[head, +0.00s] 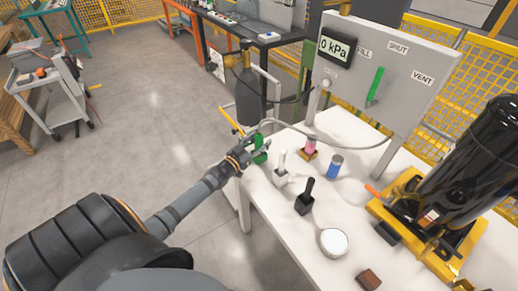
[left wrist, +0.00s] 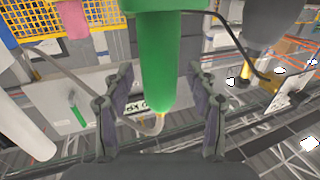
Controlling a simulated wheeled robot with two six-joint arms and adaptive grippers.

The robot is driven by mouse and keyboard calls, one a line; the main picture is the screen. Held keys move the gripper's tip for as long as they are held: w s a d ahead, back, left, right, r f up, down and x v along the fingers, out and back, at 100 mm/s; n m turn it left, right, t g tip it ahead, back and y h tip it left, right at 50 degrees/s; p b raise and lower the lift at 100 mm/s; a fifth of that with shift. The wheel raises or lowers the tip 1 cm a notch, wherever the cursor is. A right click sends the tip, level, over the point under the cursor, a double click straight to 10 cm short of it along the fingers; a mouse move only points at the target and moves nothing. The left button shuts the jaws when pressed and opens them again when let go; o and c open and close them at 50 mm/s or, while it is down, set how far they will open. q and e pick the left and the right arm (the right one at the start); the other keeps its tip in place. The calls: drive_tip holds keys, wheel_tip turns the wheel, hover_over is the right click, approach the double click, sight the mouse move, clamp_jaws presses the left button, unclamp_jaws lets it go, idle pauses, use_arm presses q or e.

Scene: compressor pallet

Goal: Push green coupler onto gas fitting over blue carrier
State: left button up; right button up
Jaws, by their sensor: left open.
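The green coupler (head: 260,151) stands at the far left corner of the white table, with a hose near its top. In the left wrist view the green coupler (left wrist: 166,55) lies between my left gripper's fingers, with a visible gap on each side. My left gripper (head: 247,154) is open around or just in front of it and does not clamp it. A blue cylinder with a pale top (head: 334,167) stands on the table and may be the blue carrier. I cannot make out the gas fitting. My right gripper is not in view.
A pink piece (head: 310,146), a white piece (head: 281,171), a black piece (head: 305,197) and a white round dish (head: 333,241) stand on the table (head: 272,201). A grey panel (head: 389,72) reads 0 kPa. A black compressor (head: 480,152) stands at right.

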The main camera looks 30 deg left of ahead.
sight(256, 137)
use_arm(q)
clamp_jaws()
drive_tip(key=shift+r, duration=0.1)
idle(0.3)
drive_tip(key=shift+r, duration=0.25)
wheel_tip(256, 137, up, 2)
drive_tip(key=shift+r+p, duration=0.25)
drive_tip(key=shift+p, duration=0.25)
drive_tip(key=s+d+r+p, duration=0.2)
drive_tip(key=s+r+p, duration=0.3)
drive_tip(key=s+p, duration=0.1)
drive_tip(key=s+d+r+p, duration=0.2)
drive_tip(key=s+r+p, duration=0.3)
drive_tip(key=s+p, duration=0.2)
drive_tip(key=shift+s+d, duration=0.15)
drive_tip(key=shift+d, duration=0.15)
